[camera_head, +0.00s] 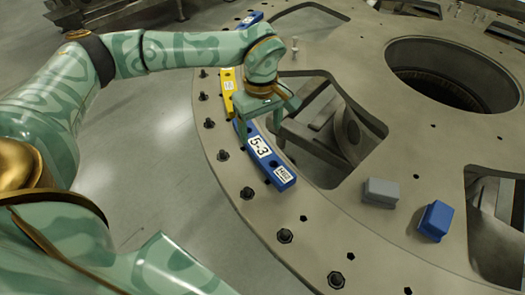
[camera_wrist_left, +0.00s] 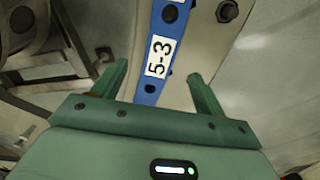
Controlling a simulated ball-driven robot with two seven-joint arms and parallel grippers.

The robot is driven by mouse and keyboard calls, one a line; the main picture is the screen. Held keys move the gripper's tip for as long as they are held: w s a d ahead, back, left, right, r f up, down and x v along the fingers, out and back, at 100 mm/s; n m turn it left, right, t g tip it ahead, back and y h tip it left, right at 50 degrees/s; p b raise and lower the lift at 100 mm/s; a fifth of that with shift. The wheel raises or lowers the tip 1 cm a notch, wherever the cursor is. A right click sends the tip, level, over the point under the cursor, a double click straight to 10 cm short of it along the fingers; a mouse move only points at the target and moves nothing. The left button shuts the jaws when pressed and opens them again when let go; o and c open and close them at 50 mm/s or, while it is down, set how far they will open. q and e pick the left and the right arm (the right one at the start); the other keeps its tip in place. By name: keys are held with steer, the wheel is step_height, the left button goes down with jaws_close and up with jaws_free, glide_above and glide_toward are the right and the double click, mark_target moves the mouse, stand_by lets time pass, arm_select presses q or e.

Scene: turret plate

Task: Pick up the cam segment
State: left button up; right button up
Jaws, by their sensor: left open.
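A blue cam segment (camera_head: 270,160) with white labels, one reading "5-3", lies along the rim of the turret plate (camera_head: 330,215). Its far part is hidden behind my left gripper. My left gripper (camera_head: 262,138) is open above the segment, with its fingers toward the plate. In the left wrist view, the blue segment (camera_wrist_left: 155,88) passes through the gap between the open fingers (camera_wrist_left: 158,70), with nothing gripped. I cannot tell the exact height of the fingertips over it. My right gripper is not in view.
A yellow segment (camera_head: 227,82) lies beyond the blue one, and another blue piece (camera_head: 250,18) is farther back. Black bolts (camera_head: 284,236) line the rim. A grey block (camera_head: 380,192) and a blue block (camera_head: 435,220) stand to the right. The plate has large openings.

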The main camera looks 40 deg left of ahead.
mark_target(261, 148)
arm_select(q)
step_height(261, 148, down, 7)
steer(key=shift+f+b, duration=0.15)
steer(key=shift+b, duration=1)
steer(key=shift+c, duration=0.9)
steer(key=c, duration=1.1)
